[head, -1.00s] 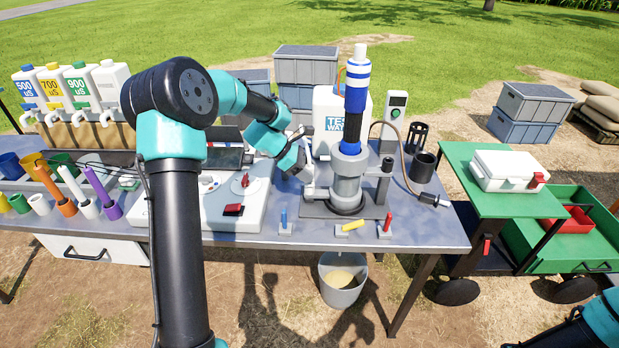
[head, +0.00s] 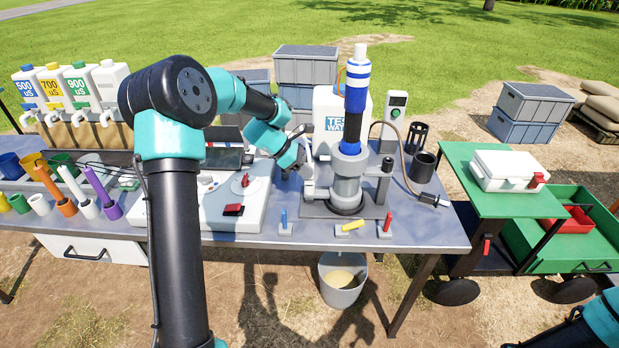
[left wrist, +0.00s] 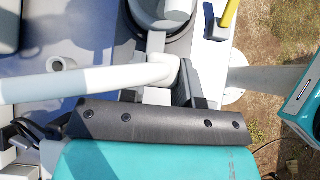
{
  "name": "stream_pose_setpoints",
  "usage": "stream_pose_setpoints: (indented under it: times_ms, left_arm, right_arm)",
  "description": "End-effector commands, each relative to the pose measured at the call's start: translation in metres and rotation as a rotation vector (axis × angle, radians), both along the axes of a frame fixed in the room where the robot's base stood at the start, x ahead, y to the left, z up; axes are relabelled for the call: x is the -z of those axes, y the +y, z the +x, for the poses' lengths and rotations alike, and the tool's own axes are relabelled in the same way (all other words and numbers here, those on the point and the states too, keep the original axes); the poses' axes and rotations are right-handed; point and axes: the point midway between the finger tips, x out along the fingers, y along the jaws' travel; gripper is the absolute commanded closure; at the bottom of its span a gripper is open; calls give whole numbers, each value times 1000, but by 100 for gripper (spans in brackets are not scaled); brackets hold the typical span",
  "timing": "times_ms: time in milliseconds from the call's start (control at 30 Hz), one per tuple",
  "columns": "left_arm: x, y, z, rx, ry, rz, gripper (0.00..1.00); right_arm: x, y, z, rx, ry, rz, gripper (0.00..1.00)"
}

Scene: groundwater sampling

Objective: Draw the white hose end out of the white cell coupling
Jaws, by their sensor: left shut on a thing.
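My left gripper (head: 302,168) is left of the grey flow cell (head: 347,185) on the bench. In the left wrist view the left gripper (left wrist: 178,88) is shut on the white hose end (left wrist: 160,72), with dark fingers around its bent end. The white hose (left wrist: 45,88) runs off to the left in that view. The cell (left wrist: 163,12) is at the top, with a pale fitting, seemingly the white cell coupling (left wrist: 157,42), between it and the hose. Whether the hose end still sits in the coupling I cannot tell. My right gripper is out of view.
A tall blue-and-white probe (head: 356,85) stands in the cell. Blue, yellow and red valve handles (head: 350,226) line the front edge. A bucket (head: 343,280) is below. A white instrument panel (head: 245,200) lies left.

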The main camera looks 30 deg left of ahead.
Motion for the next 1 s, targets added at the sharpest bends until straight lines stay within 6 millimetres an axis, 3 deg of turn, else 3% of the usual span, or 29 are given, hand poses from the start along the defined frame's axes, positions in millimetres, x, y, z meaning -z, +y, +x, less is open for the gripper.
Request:
stream_pose_setpoints:
  times_ms: [1000]
  left_arm:
    - [-32, 0, 0, 0, 0, 0, 90]
  right_arm:
    - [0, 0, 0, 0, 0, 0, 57]
